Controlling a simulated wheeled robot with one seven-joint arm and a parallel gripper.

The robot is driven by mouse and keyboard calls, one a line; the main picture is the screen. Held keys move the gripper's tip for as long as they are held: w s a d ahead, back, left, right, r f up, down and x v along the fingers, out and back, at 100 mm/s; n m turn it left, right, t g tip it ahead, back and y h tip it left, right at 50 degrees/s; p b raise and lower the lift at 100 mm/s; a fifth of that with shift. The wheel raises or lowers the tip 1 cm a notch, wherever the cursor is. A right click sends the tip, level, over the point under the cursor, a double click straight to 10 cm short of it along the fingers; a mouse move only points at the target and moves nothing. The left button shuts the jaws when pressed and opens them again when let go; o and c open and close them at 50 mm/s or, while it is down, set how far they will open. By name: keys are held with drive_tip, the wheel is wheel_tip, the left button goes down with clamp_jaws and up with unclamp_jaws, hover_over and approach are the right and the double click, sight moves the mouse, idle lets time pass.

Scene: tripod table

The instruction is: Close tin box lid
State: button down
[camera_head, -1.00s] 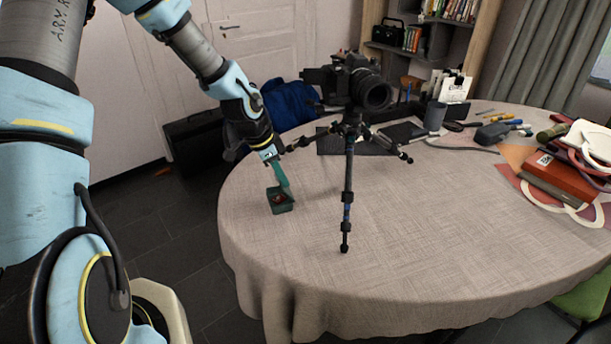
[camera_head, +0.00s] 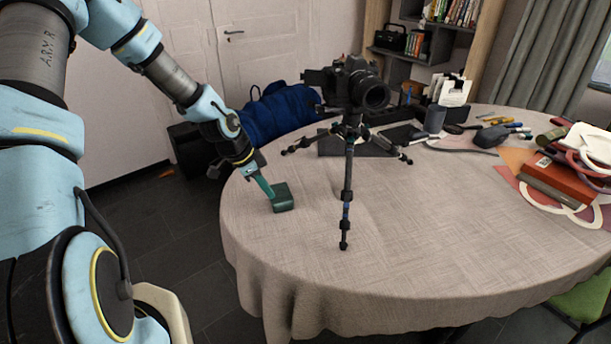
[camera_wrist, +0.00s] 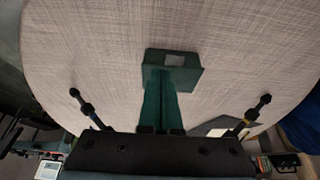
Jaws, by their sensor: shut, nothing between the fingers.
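The dark green tin box (camera_head: 283,204) stands near the left edge of the round table. Its lid (camera_head: 282,189) lies down over the top, and no inside shows in the head view. In the wrist view the box (camera_wrist: 188,73) is at upper middle, with a pale rectangle on it. My gripper (camera_head: 271,194) comes down from the upper left, and its green fingers are together with nothing between them. The fingertips are at the left side of the box in the head view. In the wrist view the gripper (camera_wrist: 161,72) overlaps the near side of the box; I cannot tell whether it touches.
A camera (camera_head: 352,84) on a black tripod (camera_head: 348,180) stands right of the box, its legs spread. A red book (camera_head: 562,178) and other clutter lie at the right. The front of the table (camera_head: 410,250) is clear.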

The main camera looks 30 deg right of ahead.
drive_tip(key=shift+a+f, duration=0.25)
drive_tip(key=shift+f, duration=0.15)
drive_tip(key=shift+a+f, duration=0.1)
drive_tip(key=shift+f, duration=0.1)
idle(0.3)
drive_tip(key=shift+a+r, duration=0.1)
drive_tip(key=shift+a, duration=0.05)
drive_tip(key=shift+w+a+r+p, duration=0.15)
drive_tip(key=shift+a+r+p, duration=0.2)
drive_tip(key=shift+a+p, duration=0.15)
drive_tip(key=shift+a+f, duration=0.1)
